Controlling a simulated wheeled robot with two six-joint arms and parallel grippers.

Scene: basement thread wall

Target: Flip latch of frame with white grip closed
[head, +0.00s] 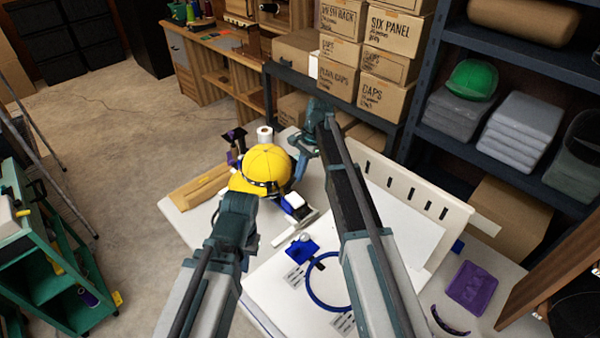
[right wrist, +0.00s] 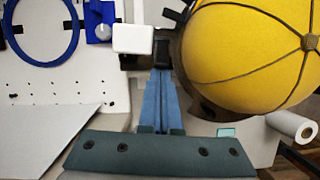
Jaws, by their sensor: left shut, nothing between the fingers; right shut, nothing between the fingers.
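A yellow cap (head: 265,166) sits on a frame with a white grip (head: 295,199) on the table. In the right wrist view the cap (right wrist: 250,50) fills the upper right, and the white grip (right wrist: 133,39) is left of the fingers. My right gripper (right wrist: 161,68) is shut and empty. Its fingertips are by a dark part between grip and cap; contact cannot be told. In the head view my right gripper (head: 301,172) reaches down beside the cap. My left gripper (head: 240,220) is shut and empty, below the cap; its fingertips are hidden. The latch position cannot be made out.
A blue hoop (head: 325,288) lies on the white board in front. A slotted white panel (head: 410,208) stands at the right. A purple piece (head: 470,287) lies at the table's right. A white roll (head: 265,136) stands behind the cap, and wooden boards (head: 200,187) lie left.

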